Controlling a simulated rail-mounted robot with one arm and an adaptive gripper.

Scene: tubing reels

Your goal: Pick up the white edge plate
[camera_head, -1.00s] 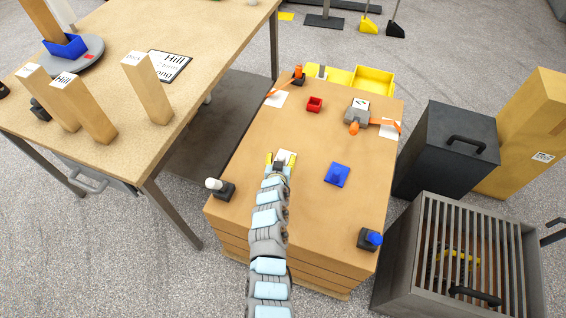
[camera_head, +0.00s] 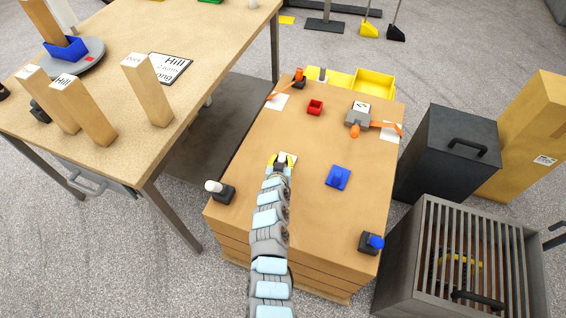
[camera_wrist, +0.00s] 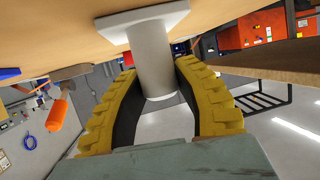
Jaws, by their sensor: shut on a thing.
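The white edge plate (camera_wrist: 140,20) shows in the wrist view as a flat pale plate with a thick round white stem (camera_wrist: 153,60). My gripper (camera_wrist: 153,92) has its yellow ribbed fingers on both sides of the stem, shut on it. In the head view my gripper (camera_head: 281,162) is at the left middle of the wooden worktop (camera_head: 300,205). A pale part of the plate (camera_head: 291,158) shows just beyond the fingers. The rest of it is hidden by my gripper. I cannot tell whether the plate touches the worktop.
A blue plate with a knob (camera_head: 338,178) lies right of my gripper. A white-knobbed piece (camera_head: 220,191) and a blue-knobbed piece (camera_head: 371,242) stand near the front corners.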

